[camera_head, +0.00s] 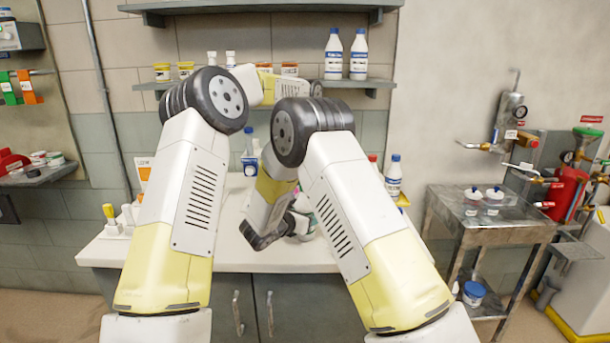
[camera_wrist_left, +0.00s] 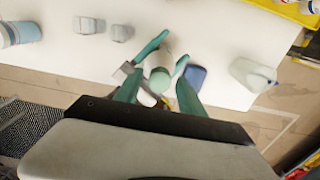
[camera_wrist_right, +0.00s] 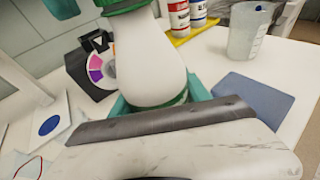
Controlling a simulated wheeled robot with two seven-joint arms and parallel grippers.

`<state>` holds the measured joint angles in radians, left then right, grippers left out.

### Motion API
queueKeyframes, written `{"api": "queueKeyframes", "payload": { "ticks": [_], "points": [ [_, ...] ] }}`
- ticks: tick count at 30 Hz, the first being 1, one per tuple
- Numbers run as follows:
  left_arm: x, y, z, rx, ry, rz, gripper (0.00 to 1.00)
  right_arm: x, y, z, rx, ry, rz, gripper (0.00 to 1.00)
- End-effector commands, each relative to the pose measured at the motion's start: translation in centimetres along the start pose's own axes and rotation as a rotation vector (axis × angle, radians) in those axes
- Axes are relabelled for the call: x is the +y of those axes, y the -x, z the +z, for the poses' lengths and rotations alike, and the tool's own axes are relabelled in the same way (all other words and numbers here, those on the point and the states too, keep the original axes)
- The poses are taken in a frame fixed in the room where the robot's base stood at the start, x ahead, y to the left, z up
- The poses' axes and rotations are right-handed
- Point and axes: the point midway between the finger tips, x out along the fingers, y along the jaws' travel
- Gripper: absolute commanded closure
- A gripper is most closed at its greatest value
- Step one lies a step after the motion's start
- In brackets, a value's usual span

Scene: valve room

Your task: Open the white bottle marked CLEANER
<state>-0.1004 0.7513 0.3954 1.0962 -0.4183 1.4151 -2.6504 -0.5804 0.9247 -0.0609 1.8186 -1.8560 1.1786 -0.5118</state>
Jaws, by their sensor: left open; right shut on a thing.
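In the right wrist view, a white bottle (camera_wrist_right: 150,65) with a green cap (camera_wrist_right: 124,5) stands in my right gripper (camera_wrist_right: 160,98), which is shut around its lower part. The cap is cut off by the top edge, and no CLEANER marking can be read. In the left wrist view, my left gripper (camera_wrist_left: 158,84) is open. A pale green round cap (camera_wrist_left: 160,76) shows between its fingertips, with no clear sign of contact. In the head view, my arms hide most of the bottle and grippers.
A yellow tray (camera_wrist_right: 200,33) holds red and blue-labelled bottles. A shelf (camera_head: 375,84) with bottles hangs above. A metal cart (camera_head: 490,232) stands right.

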Motion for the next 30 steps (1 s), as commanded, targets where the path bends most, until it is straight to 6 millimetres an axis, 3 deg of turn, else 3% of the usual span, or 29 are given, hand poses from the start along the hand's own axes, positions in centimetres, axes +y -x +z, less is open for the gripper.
{"api": "queueKeyframes", "payload": {
  "ticks": [4, 11, 12, 20, 30],
  "points": [
    [0.01, 0.01, 0.00, 0.000, 0.000, 0.000, 0.53, 0.01, 0.00, -0.01, 0.000, 0.000, 0.000, 1.00],
    [0.00, 0.03, 0.00, 0.000, 0.000, 0.000, 0.98, 0.00, 0.00, -0.01, 0.000, 0.000, 0.000, 1.00],
    [0.00, 0.03, 0.00, 0.000, 0.001, 0.000, 1.00, 0.00, 0.00, -0.01, 0.000, 0.000, 0.000, 1.00],
    [-0.01, 0.07, 0.00, 0.000, 0.105, 0.001, 1.00, 0.00, 0.00, -0.01, 0.000, 0.000, 0.000, 1.00],
    [-0.05, 0.15, -0.01, 0.000, 0.857, 0.001, 1.00, 0.01, 0.00, -0.01, 0.000, 0.000, 0.000, 1.00]
  ]
}}
